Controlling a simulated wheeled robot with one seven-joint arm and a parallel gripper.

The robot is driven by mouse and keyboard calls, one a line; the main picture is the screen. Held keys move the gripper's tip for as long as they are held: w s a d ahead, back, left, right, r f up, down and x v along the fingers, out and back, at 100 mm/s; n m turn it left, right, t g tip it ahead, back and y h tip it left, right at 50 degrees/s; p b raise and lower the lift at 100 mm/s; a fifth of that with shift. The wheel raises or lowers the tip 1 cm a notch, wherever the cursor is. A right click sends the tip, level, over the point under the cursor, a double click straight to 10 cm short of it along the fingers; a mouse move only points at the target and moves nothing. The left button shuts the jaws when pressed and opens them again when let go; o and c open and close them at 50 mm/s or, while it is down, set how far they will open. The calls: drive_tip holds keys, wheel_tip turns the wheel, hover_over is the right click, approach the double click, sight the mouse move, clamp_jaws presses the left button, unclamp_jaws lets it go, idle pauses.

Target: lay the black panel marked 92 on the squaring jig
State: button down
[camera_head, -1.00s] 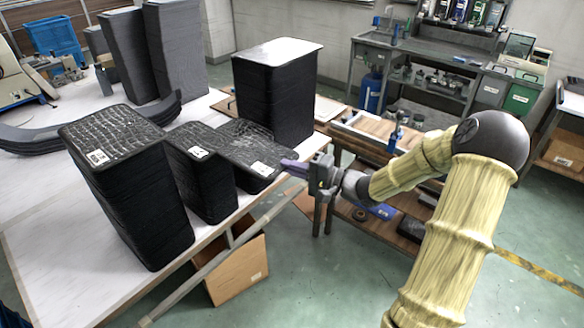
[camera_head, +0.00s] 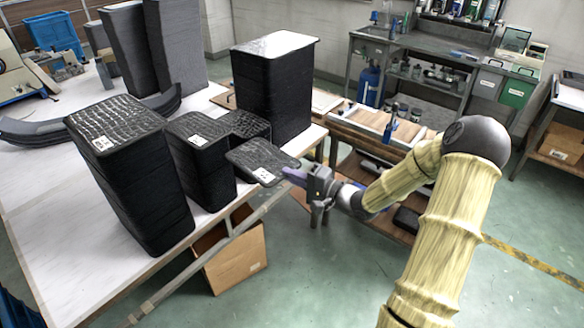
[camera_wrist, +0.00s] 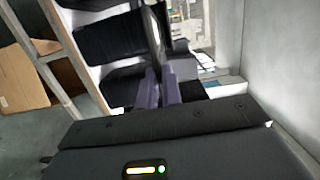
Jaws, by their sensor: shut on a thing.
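My gripper (camera_head: 290,173) is shut on the edge of a thin black panel (camera_head: 255,160) with a crackled surface and a white label near its held end. The label is too small to read. The panel is slightly tilted and hangs out past the table edge, beside a low black stack (camera_head: 244,124). In the wrist view, the purple fingers (camera_wrist: 160,88) reach the edge of a dark panel (camera_wrist: 124,86). A wooden board with a blue clamp (camera_head: 362,120), seemingly the squaring jig, lies on the bench at right.
Black stacks stand on the white table: a tall labelled one (camera_head: 130,180), a middle one (camera_head: 205,170) and a tall one behind (camera_head: 275,90). A curved dark piece (camera_head: 40,132) lies at left. A cardboard box (camera_head: 235,262) sits below the table edge.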

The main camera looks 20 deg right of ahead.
drive_tip(key=s+f+m+t+h, duration=0.2)
drive_tip(key=s+f+m+h, duration=0.2)
drive_tip(key=f, duration=0.9)
drive_tip(key=s+a+f+m+t+h, duration=0.1)
drive_tip(key=s+f+m+t+h, duration=0.2)
drive_tip(key=f+h, duration=0.5)
wheel_tip(320, 180, down, 5)
drive_tip(key=shift+s+a+m+h+p, duration=0.15)
drive_tip(key=shift+s+m+h+p, duration=0.35)
drive_tip(key=shift+m, duration=0.5)
